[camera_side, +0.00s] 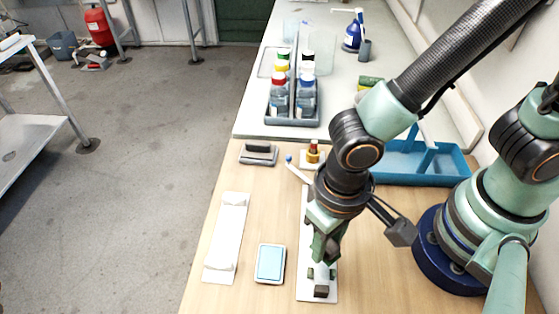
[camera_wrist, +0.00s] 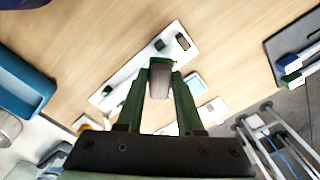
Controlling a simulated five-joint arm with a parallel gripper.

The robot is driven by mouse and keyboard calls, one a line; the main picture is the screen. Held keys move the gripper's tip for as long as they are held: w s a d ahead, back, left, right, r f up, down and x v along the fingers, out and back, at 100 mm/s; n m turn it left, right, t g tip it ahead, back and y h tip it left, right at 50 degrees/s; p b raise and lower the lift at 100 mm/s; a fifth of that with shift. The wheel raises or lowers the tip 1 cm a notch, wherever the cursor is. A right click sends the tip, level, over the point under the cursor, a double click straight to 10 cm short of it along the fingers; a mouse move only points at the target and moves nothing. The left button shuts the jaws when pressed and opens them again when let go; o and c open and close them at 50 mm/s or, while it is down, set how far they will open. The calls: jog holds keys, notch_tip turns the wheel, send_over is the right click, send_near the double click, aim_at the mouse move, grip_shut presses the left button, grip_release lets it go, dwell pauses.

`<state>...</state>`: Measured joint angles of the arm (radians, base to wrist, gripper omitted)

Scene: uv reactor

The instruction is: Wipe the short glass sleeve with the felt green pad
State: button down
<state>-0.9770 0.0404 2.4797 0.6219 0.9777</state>
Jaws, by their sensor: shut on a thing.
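My gripper (camera_side: 326,252) points down over the near half of a long white board (camera_side: 304,288). In the wrist view its two green fingers (camera_wrist: 160,66) are closed on a grey-brown block with a green edge, which looks like the felt green pad (camera_wrist: 160,80). In the side view the pad is mostly hidden by the fingers. The board carries small dark green supports (camera_wrist: 160,45) and a dark block (camera_wrist: 183,41); it also shows in the wrist view (camera_wrist: 133,68). I cannot make out a clear glass sleeve on it, nor whether the pad touches anything.
A light blue pad in a white tray (camera_side: 270,262) lies left of the board, and a white rack with raised ends (camera_side: 229,235) farther left. A dark-handled block (camera_side: 258,153), a small red-and-amber item (camera_side: 313,152), a blue bin (camera_side: 410,168) and a bottle caddy (camera_side: 292,120) stand behind.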

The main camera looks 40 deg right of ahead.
jog(key=shift+r, duration=2.55)
jog(key=w+d+r, duration=0.3)
jog(key=w+d, duration=0.6)
jog(key=d, duration=0.2)
jog(key=w+d+r, duration=0.2)
jog(key=w+d, duration=0.7)
jog(key=d, duration=0.2)
jog(key=shift+d+r, duration=0.2)
jog(key=shift+r, duration=0.2)
